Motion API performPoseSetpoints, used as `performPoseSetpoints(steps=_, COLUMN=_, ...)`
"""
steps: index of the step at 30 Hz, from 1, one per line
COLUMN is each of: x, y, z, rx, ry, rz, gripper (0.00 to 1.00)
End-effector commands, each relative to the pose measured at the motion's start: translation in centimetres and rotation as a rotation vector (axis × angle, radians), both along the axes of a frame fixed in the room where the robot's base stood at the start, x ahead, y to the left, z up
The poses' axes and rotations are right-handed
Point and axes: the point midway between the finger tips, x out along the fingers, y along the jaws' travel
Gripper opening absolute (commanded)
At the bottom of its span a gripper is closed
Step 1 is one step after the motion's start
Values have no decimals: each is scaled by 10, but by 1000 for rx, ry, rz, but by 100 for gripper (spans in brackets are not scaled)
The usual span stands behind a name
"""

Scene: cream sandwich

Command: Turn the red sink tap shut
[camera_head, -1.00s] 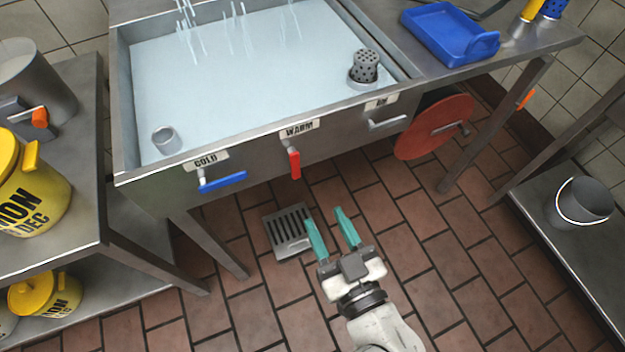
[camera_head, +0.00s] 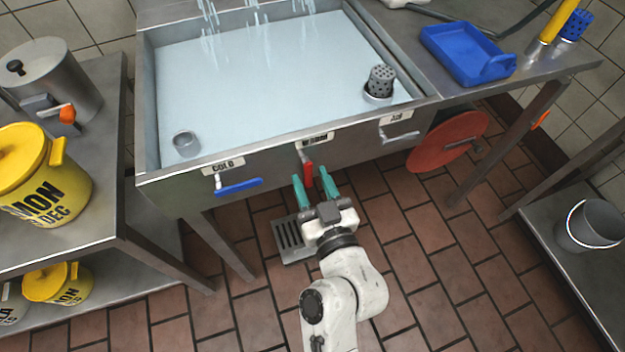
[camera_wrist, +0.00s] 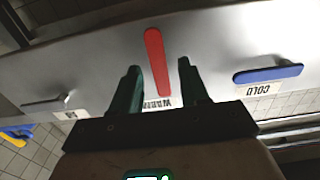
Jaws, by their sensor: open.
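The red tap handle (camera_head: 308,174) hangs down below the WARM label on the sink's front panel. My gripper (camera_head: 314,188) is open with its teal fingers pointing up at the panel, one on each side of the red handle's lower end. In the wrist view the red handle (camera_wrist: 157,62) stands between and beyond the open fingertips (camera_wrist: 160,78). I cannot tell whether either finger touches it. The sink (camera_head: 290,157) is full of water, and streams fall into it at the back.
The blue COLD tap handle (camera_head: 239,187) is to the left and a grey handle (camera_head: 401,138) to the right. A red disc (camera_head: 447,142) sits below the counter's right side. A floor drain (camera_head: 287,236) lies beneath. Shelving with yellow pots (camera_head: 40,175) stands at left.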

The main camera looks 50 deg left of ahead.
Motion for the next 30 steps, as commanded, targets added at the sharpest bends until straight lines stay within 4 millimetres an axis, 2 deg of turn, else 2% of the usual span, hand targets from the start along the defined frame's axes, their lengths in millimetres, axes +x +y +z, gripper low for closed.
performPoseSetpoints(steps=6, x=0, y=0, z=0, rx=0, ry=0, rz=0, gripper=45)
performPoseSetpoints(steps=20, x=0, y=0, z=0, rx=0, ry=0, rz=0, gripper=1)
performPoseSetpoints(steps=30, x=0, y=0, z=0, rx=0, ry=0, rz=0, gripper=0)
